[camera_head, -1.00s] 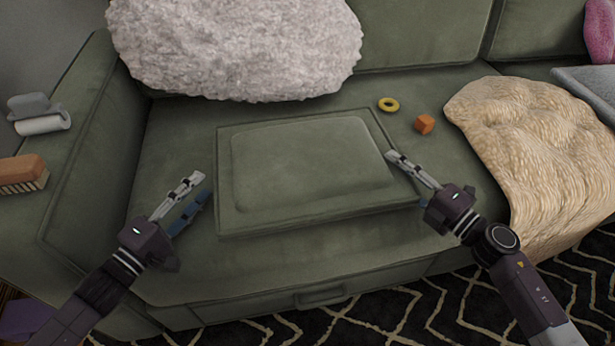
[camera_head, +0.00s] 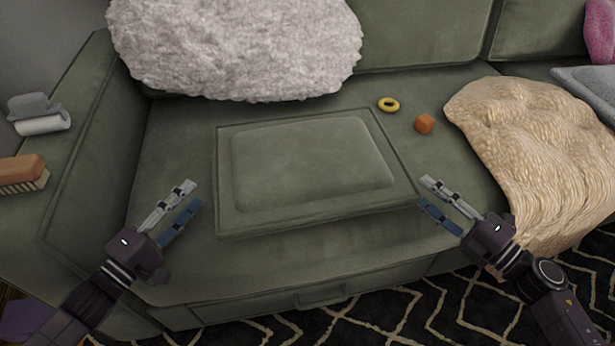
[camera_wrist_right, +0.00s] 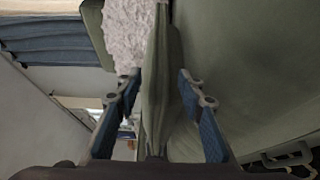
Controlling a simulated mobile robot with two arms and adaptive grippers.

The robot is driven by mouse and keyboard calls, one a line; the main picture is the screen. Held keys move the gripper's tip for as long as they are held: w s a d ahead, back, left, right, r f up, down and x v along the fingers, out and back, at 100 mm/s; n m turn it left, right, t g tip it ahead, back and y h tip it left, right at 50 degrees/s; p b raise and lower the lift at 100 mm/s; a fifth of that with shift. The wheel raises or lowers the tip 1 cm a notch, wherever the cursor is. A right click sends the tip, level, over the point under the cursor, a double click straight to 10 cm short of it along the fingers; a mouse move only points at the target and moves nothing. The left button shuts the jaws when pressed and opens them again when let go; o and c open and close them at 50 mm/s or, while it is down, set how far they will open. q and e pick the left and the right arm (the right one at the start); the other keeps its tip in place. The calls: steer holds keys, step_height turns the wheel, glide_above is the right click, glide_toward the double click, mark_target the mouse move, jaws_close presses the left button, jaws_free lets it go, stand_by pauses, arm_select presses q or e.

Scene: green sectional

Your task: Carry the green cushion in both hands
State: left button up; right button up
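The green cushion (camera_head: 312,165), a flat rectangle with a raised padded middle, lies on the matching green sofa seat. My left gripper (camera_head: 197,193) is open and empty, just left of the cushion's left edge. My right gripper (camera_head: 423,190) is open at the cushion's right side, its tips close to the edge; contact is not clear. In the right wrist view, the cushion (camera_wrist_right: 160,95) shows edge-on in line with the gap between the open fingers (camera_wrist_right: 158,82), which are apart on either side.
A grey fluffy pillow (camera_head: 235,45) leans behind the cushion. A beige throw (camera_head: 535,150) covers the seat at right. A brush (camera_head: 22,173) and lint roller (camera_head: 40,122) rest on the left armrest.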

steer(key=shift+v, duration=1.25)
